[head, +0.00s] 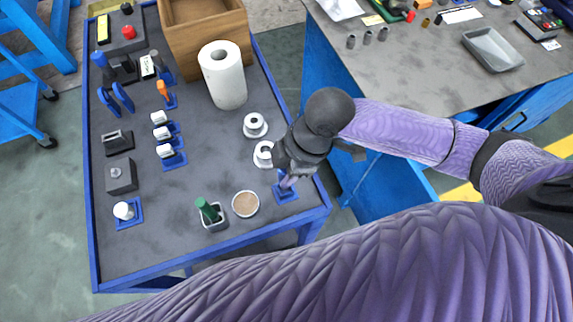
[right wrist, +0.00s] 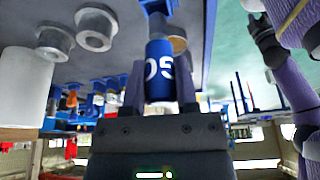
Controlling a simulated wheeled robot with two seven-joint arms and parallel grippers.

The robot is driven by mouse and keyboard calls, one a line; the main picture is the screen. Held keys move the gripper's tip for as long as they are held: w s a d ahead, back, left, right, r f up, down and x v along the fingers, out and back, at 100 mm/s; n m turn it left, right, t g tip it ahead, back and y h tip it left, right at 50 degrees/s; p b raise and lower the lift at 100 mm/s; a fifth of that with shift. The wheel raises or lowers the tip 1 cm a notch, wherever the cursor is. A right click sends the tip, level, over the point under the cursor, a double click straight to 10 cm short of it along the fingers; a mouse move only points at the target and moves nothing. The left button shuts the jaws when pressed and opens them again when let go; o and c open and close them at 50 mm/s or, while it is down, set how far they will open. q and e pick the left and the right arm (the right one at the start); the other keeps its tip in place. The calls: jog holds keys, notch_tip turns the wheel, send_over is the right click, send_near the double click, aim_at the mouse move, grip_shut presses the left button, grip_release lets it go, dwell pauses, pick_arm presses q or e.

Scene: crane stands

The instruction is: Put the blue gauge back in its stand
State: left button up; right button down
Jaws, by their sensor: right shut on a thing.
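My right gripper (head: 288,174) is over the near right corner of the table, at a small blue stand (head: 287,195). In the right wrist view, which looks upside down, my right gripper (right wrist: 158,95) is shut on the blue gauge (right wrist: 157,72), a blue cylinder with white letters. The gauge points toward the table, and the blue stand (right wrist: 156,6) is in line with its end. I cannot tell whether the gauge's end is inside the stand. In the head view the gripper hides most of the gauge.
A cork-coloured round dish (head: 245,203) and a green-topped item in a grey holder (head: 209,213) stand left of the stand. White flanged rings (head: 255,125) and a paper roll (head: 223,75) lie behind. A second workbench (head: 425,55) stands to the right.

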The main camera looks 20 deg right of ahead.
jog(key=shift+f, duration=0.1)
jog(key=shift+f+b, duration=0.7)
jog(key=shift+f, duration=0.95)
jog(key=shift+c, duration=1.5)
grip_release()
jog(key=shift+r, duration=0.1)
jog(key=p+v, duration=0.5)
jog(key=shift+p, duration=0.3)
